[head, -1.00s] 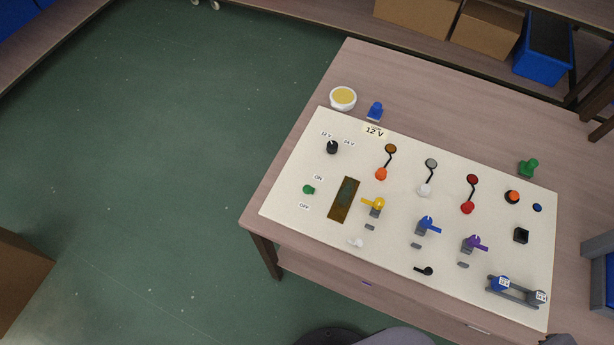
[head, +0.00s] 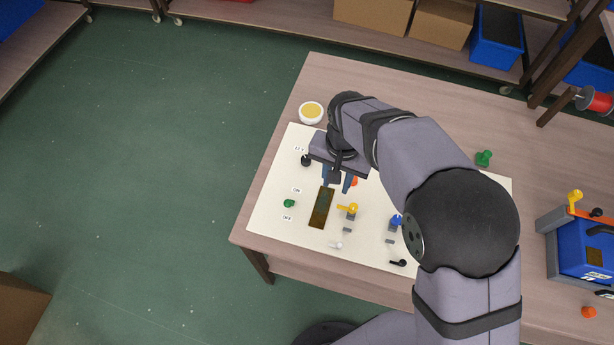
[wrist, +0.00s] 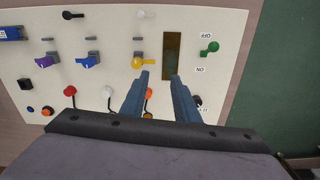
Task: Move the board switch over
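The board switch is a small green knob (head: 289,203) on the left part of the white board (head: 265,215), between the ON and OFF labels. In the wrist view the green knob (wrist: 212,47) is at the upper right, beside the dark brown panel (wrist: 172,55). My gripper (head: 337,184) is over the board near the top end of that panel, apart from the switch and to its right. In the wrist view my gripper (wrist: 159,76) is open, with nothing between its fingers.
A black knob (head: 306,160) stands above the switch. Yellow (head: 350,209) and blue (head: 395,220) levers are to the right of the panel. My arm hides much of the board's right side. A round yellow-topped dish (head: 311,112) and a blue tool crate (head: 583,250) are on the table.

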